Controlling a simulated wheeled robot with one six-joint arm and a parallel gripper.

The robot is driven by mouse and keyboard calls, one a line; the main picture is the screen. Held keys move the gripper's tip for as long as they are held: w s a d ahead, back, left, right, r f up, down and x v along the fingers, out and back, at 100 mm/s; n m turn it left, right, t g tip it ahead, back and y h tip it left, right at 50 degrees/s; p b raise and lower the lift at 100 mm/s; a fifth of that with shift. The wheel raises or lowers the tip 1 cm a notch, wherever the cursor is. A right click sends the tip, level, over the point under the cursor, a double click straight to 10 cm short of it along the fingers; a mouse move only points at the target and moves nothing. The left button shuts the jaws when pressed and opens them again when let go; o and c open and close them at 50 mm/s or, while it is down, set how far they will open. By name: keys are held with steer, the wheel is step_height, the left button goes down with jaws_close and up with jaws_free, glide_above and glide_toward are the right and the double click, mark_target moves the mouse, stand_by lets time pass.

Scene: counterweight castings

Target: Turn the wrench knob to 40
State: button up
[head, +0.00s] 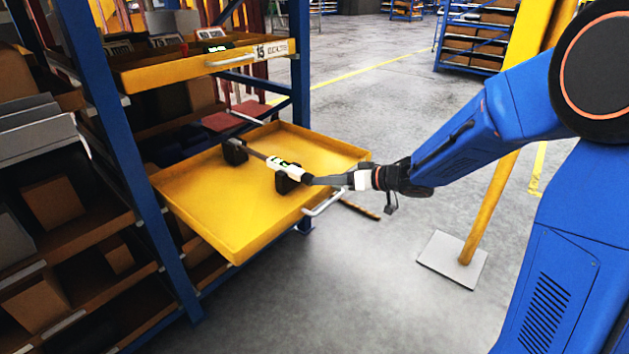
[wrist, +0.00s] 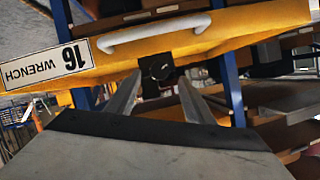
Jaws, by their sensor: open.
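The wrench (head: 257,153) lies across two black supports in the pulled-out yellow drawer (head: 213,222). A white section with a small dark display (head: 287,165) is near its right end; its reading is too small to make out. My gripper (head: 311,180) reaches in from the right, over the drawer's front edge, with its fingers level with that end. In the wrist view a dark round knob (wrist: 158,68) sits in front of a black support, centred between the fingertips of my gripper (wrist: 160,78). The fingers are apart, with gaps on both sides of the knob.
The drawer's front handle (head: 324,203) is just below my gripper; the wrist view shows a label reading 16 WRENCH (wrist: 45,66). Another yellow drawer (head: 185,68) sticks out above. A blue rack post (head: 128,155) stands at left, a yellow post (head: 492,197) at right.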

mark_target(308, 179)
steer(key=shift+x, duration=2.8)
steer(key=c, duration=1.1)
